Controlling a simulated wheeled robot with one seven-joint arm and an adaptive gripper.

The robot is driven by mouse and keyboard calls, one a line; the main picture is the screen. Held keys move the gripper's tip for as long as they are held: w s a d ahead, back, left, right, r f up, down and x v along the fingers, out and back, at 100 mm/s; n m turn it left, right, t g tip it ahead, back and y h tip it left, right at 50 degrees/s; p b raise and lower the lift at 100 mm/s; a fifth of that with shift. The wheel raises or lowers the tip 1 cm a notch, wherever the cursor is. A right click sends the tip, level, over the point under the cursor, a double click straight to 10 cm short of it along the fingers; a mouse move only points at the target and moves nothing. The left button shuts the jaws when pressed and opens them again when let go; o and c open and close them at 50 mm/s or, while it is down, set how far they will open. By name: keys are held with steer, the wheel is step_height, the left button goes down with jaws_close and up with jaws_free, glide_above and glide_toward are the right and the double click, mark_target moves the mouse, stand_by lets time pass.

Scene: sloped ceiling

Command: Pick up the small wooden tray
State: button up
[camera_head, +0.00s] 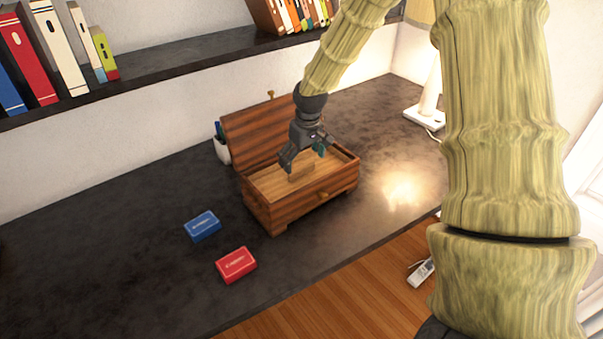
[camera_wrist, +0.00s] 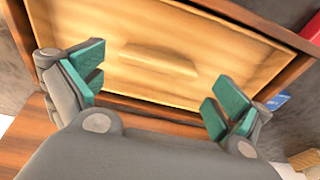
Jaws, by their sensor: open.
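The small wooden tray (camera_head: 268,182) is light brown and lies inside the top of an open striped wooden box (camera_head: 305,205). It has a raised wooden grip (camera_head: 299,173) across its middle. My gripper (camera_head: 306,160) is open and empty, just above the tray near the grip. In the wrist view, the tray (camera_wrist: 215,50) fills the upper middle, and the grip (camera_wrist: 160,60) lies beyond and between the green finger pads of my gripper (camera_wrist: 158,80). I cannot tell whether a finger touches the tray. My gripper hides part of the tray in the head view.
The box's lid (camera_head: 252,133) stands open at the back. A blue card box (camera_head: 202,226) and a red one (camera_head: 236,265) lie on the dark desk (camera_head: 120,260). A pen cup (camera_head: 222,150) stands behind, a lamp (camera_head: 424,116) at right. A bookshelf (camera_head: 160,68) hangs above.

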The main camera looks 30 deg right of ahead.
mark_target(302, 166)
steer(key=shift+w+d+f+p, duration=0.15)
steer(key=shift+f+p, duration=0.1)
steer(key=shift+f, duration=0.75)
steer(key=shift+w+a+f+p, duration=0.1)
steer(key=shift+f+p, duration=0.1)
steer(key=shift+f, duration=0.75)
steer(key=c, duration=0.9)
